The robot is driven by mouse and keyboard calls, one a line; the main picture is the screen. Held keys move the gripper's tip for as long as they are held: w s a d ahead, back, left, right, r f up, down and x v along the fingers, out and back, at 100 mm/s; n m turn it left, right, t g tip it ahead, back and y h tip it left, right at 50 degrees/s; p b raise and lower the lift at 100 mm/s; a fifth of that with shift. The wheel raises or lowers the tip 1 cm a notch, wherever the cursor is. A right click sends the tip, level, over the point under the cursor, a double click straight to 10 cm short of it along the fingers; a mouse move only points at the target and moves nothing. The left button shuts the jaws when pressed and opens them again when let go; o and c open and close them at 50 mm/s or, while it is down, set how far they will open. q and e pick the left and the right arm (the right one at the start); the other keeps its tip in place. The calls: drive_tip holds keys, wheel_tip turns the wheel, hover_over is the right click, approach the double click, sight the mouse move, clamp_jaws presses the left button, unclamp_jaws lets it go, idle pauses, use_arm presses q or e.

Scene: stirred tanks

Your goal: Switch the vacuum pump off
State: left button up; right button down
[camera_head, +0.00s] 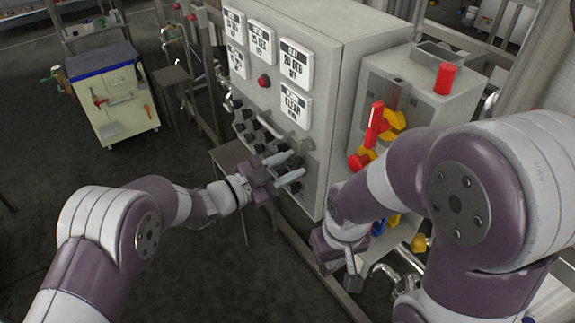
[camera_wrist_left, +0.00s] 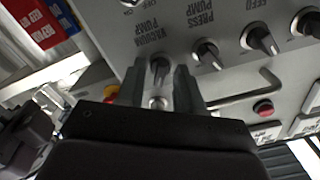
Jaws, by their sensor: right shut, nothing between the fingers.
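The vacuum pump knob (camera_wrist_left: 160,70) is a dark rotary switch on the grey control panel (camera_wrist_left: 215,80), under an upside-down "VACUUM PUMP" label (camera_wrist_left: 143,38) in the left wrist view. My left gripper (camera_head: 297,165) is at the lower right of the panel's knob rows in the head view. Its two fingers are apart, one on each side of the knob, with gaps showing between them and it. In the head view the fingers and hand hide this knob. My right gripper (camera_head: 352,272) is low in front of the cabinet, shut and empty.
Other knobs marked "PRESS PUMP" (camera_wrist_left: 206,52) and "FEED" (camera_wrist_left: 262,40) sit beside it. A bent metal handle (camera_wrist_left: 245,92) and a red button (camera_wrist_left: 263,108) are close by. Red and yellow valve handles (camera_head: 375,125) stand right of the cabinet (camera_head: 350,60). Open floor lies to the left.

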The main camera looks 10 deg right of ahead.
use_arm(q)
clamp_jaws()
drive_tip(key=shift+r+n+p, duration=0.15)
drive_tip(key=shift+n+p, duration=0.65)
drive_tip(key=shift+n, duration=0.2)
drive_tip(key=n+p, duration=0.2)
drive_tip(key=n, duration=0.1)
drive_tip(key=shift+n, duration=0.3)
drive_tip(key=n+p, duration=0.2)
drive_tip(key=n, duration=0.2)
drive_tip(key=shift+p, duration=0.4)
drive_tip(key=shift+n+p, duration=0.5)
drive_tip(key=shift+n, duration=0.6)
